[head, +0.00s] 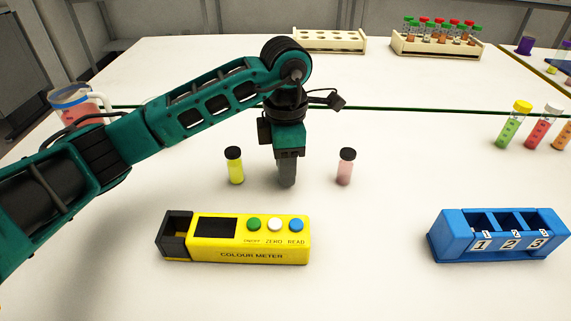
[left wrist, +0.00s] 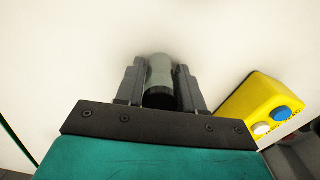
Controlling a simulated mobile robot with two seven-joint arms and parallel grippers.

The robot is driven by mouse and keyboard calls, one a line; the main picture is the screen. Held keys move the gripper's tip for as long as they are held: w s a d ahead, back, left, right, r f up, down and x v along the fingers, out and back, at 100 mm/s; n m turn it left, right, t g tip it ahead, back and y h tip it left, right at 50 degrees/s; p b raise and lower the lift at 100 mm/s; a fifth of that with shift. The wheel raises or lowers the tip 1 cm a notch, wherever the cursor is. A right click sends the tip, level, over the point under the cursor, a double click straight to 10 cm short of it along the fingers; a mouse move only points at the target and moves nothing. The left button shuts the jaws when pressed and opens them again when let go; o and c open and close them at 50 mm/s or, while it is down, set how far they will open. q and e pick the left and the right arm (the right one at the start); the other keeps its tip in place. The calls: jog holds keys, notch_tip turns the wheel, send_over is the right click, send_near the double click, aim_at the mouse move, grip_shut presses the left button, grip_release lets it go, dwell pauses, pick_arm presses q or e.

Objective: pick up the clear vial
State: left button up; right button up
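The clear vial (left wrist: 160,70), with a greyish see-through body and a black cap, is between the fingers of my left gripper (left wrist: 161,85) in the left wrist view. The fingers lie close against it on both sides, with no clear gap. In the head view my left gripper (head: 287,172) points straight down at the table and largely hides the vial. The vial appears to be at table level; whether it is lifted cannot be told. My right gripper is not in view.
A yellow vial (head: 235,166) stands close left of my gripper, a pink vial (head: 346,167) close right. The colour meter (head: 250,256) lies in front; it also shows in the left wrist view (left wrist: 240,102). A blue numbered rack (head: 455,252) stands front right. Racks (head: 400,46) stand at the back.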

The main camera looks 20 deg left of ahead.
pick_arm(q)
jog(key=c, duration=0.6)
jog(key=shift+c, duration=0.2)
jog(key=shift+r, duration=0.15)
